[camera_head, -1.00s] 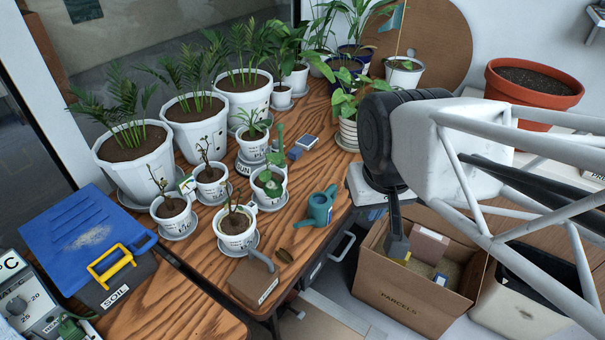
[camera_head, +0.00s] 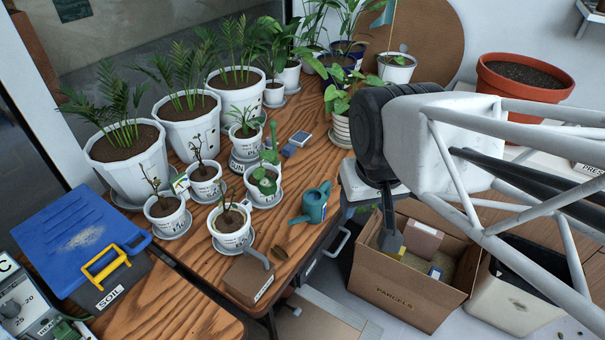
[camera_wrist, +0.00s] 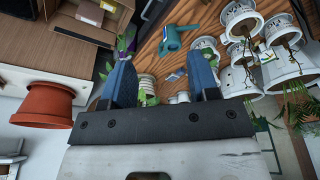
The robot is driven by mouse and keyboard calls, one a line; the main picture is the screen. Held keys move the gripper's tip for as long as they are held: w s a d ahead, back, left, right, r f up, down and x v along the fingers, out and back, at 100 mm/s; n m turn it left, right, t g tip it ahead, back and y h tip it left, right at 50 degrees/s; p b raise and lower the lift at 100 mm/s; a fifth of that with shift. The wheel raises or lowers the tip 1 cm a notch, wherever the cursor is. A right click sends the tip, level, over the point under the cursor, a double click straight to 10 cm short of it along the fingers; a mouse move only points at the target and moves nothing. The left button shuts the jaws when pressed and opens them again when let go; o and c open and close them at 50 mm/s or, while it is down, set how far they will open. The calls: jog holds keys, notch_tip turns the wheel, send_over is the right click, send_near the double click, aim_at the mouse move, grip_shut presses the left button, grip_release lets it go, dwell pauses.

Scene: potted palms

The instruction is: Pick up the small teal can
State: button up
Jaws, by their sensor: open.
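The small teal can (camera_head: 314,203) is a watering can with a spout and a handle. It stands upright on the wooden table near its right edge, with no pot touching it. In the wrist view the can (camera_wrist: 172,39) shows beyond the fingertips, upper middle, in line with the gap between them. My gripper (camera_wrist: 163,72) is open with two blue fingers spread and nothing between them. In the head view my gripper (camera_head: 389,238) hangs to the right of the can, above the parcels box, clearly apart from the can. One finger hides part of the other there.
White pots with small plants (camera_head: 232,229) stand close left of the can. A brown block-like box (camera_head: 248,279) sits at the front edge. A cardboard parcels box (camera_head: 395,295) stands below right. A terracotta pot (camera_head: 525,80) is far right. Bare wood surrounds the can's front.

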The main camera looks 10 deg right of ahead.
jog(key=shift+w, duration=0.1)
jog(key=w+d+f+m+g+y, duration=0.2)
jog(key=w+f+m+y, duration=0.3)
jog(key=w, duration=0.6)
jog(key=w+d+f+m+g+y, duration=0.2)
jog(key=w+f+m, duration=0.4)
jog(key=w, duration=0.4)
jog(key=w+d+f+m+t+y, duration=0.1)
jog(key=w+d+f+m+y, duration=0.1)
jog(key=f, duration=0.4)
jog(key=w+d+f+m+t+y, duration=0.1)
jog(key=w+d+f+m+y, duration=0.1)
jog(key=w+d+f+m, duration=0.2)
jog(key=w+d+f+m+t+y, duration=0.2)
jog(key=w+d+f+m, duration=0.1)
jog(key=w+f, duration=0.5)
notch_tip(320, 180, down, 2)
jog(key=shift+w+d+f+y, duration=0.1)
jog(key=shift+w+d+y, duration=0.15)
jog(key=shift+d, duration=0.6)
jog(key=shift+a, duration=0.1)
jog(key=shift+x, duration=1.25)
